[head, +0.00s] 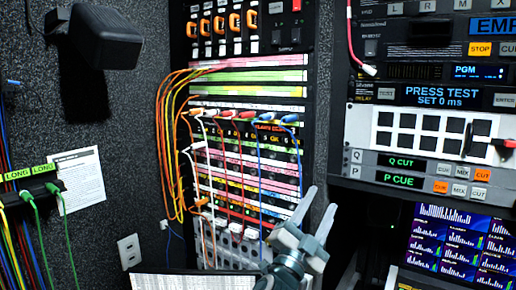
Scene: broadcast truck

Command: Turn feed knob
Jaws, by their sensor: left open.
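My left gripper (321,199) is at the lower middle, fingers pointing up and spread apart with nothing between them. It stands in front of the lower right edge of the patch rack (270,171), covering part of it. The rack has coloured label strips and rows of small round jacks or knobs. I cannot tell which of these, if any, is the feed knob. No gripper contact with a knob is visible. My right gripper is not in view.
Orange, white, red and blue cables hang across the rack front. To the right are a button panel (418,133), a Q CUT and P CUE panel (401,162) and a lit screen (460,243). A dark box (104,37) juts from the left wall.

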